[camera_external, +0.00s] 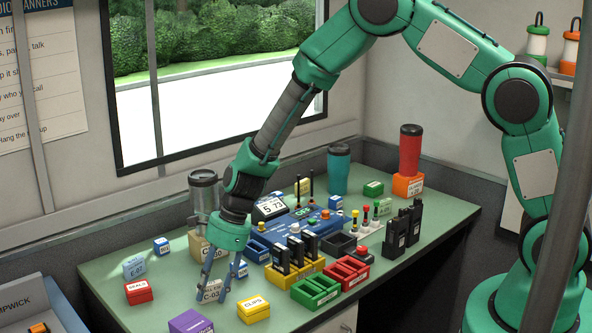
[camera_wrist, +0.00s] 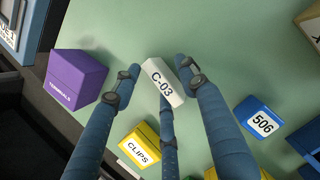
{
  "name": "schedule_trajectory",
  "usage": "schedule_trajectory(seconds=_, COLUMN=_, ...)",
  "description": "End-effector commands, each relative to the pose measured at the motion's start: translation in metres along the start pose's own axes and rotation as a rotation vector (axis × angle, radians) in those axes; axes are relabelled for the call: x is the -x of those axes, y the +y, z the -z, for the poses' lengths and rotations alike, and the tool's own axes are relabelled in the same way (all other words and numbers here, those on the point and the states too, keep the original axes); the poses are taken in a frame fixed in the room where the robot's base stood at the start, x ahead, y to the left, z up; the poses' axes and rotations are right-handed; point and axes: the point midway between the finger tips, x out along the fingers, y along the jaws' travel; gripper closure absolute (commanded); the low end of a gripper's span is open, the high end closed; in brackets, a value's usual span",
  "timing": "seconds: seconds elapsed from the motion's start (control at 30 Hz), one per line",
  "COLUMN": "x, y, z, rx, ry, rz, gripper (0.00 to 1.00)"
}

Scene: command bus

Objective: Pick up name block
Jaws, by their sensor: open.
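A white block labelled C-03 (camera_external: 209,294) lies on the green table near its front left part. In the wrist view the C-03 block (camera_wrist: 160,82) sits between the blue fingers, tilted in the picture. My gripper (camera_external: 213,285) points down over this block with its fingers spread. In the wrist view my gripper (camera_wrist: 157,80) is open; one finger is left of the block, one is close to its right end, and a third is below it. Whether any finger touches the block is unclear. The fingers partly hide the block in the external view.
A purple block (camera_external: 190,322), a yellow CLIPS box (camera_external: 253,309) and a red SEALS box (camera_external: 138,291) stand nearby. A blue 506 block (camera_wrist: 262,121) lies to the right in the wrist view.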

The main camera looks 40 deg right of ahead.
Motion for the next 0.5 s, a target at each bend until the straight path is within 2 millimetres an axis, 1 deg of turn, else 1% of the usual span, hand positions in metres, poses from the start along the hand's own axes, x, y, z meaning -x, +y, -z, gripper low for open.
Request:
schedule_trajectory(seconds=0.27, x=0.0, y=0.0, z=0.0001, rx=0.0, ry=0.0, rz=0.0, gripper=0.57)
schedule_trajectory(seconds=0.3, x=0.0, y=0.0, z=0.0001, rx=0.0, ry=0.0, rz=0.0, gripper=0.65)
schedule_trajectory(seconds=0.37, x=0.0, y=0.0, z=0.0001, rx=0.0, ry=0.0, rz=0.0, gripper=0.77)
schedule_trajectory(seconds=0.4, x=0.0, y=0.0, z=0.0001, rx=0.0, ry=0.0, rz=0.0, gripper=0.85)
schedule_trajectory(seconds=0.47, x=0.0, y=0.0, z=0.0001, rx=0.0, ry=0.0, rz=0.0, gripper=0.97)
schedule_trajectory(seconds=0.5, x=0.0, y=0.0, z=0.0001, rx=0.0, ry=0.0, rz=0.0, gripper=1.0)
